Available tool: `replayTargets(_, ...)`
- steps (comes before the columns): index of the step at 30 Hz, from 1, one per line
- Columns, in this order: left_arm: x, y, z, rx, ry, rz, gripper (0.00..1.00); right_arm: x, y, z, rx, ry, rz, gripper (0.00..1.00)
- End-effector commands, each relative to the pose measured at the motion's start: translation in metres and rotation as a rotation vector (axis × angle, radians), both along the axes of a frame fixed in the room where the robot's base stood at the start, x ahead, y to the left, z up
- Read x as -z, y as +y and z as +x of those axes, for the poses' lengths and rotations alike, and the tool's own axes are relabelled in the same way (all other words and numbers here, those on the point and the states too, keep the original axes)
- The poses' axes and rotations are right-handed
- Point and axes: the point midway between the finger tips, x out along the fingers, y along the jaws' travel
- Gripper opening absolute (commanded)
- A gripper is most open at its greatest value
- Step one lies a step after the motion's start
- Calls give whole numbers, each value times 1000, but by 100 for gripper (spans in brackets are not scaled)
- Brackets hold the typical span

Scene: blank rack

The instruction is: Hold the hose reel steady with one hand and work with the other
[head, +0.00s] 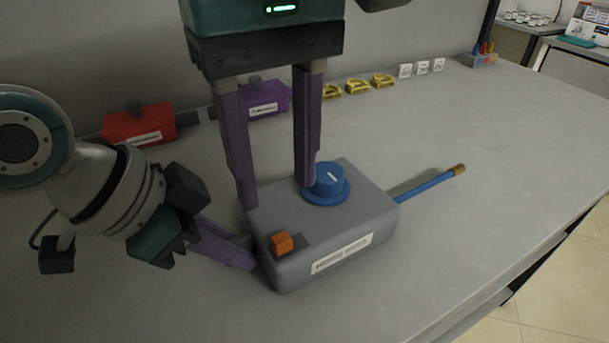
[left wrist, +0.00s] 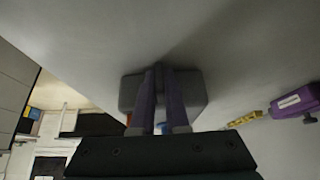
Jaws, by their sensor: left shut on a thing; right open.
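The hose reel is a grey box (head: 335,222) with a blue round knob (head: 327,181) on top, an orange button (head: 282,243) and a white label. A blue hose (head: 425,186) with a brass end sticks out to the right. My left gripper (head: 250,254) is shut on the box's left side; its purple fingers also show against the grey box in the left wrist view (left wrist: 160,80). The grip itself is partly hidden. My right gripper (head: 278,196) is open above the box, one finger at the knob's left side, the other over the box's back-left corner. I cannot tell whether it touches.
A red box (head: 139,125) and a purple box (head: 264,100) stand behind at the left. Several gold pieces (head: 357,86) and white blocks (head: 422,68) line the back. The grey table (head: 500,150) is clear at the right, up to its edge.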

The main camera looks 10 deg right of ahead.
Motion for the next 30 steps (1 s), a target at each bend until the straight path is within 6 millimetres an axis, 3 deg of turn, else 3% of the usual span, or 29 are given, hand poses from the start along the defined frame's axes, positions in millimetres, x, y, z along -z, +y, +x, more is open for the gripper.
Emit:
replayTargets(6, 0, 0, 0, 0, 0, 1, 0, -1, 0, 0, -1, 0, 0, 48)
replayTargets(7, 0, 0, 0, 0, 0, 1, 15, -1, 0, 0, -1, 0, 0, 48)
replayTargets(16, 0, 0, 0, 0, 0, 1, 47, 0, 0, 0, 0, 0, 0, 48)
replayTargets(25, -2, 1, 0, 0, 0, -1, 47, 0, 0, 0, 0, 0, 0, 48)
replayTargets(30, -19, 12, -3, -1, -2, -1, 47, 0, 0, 0, 0, 0, 0, 48)
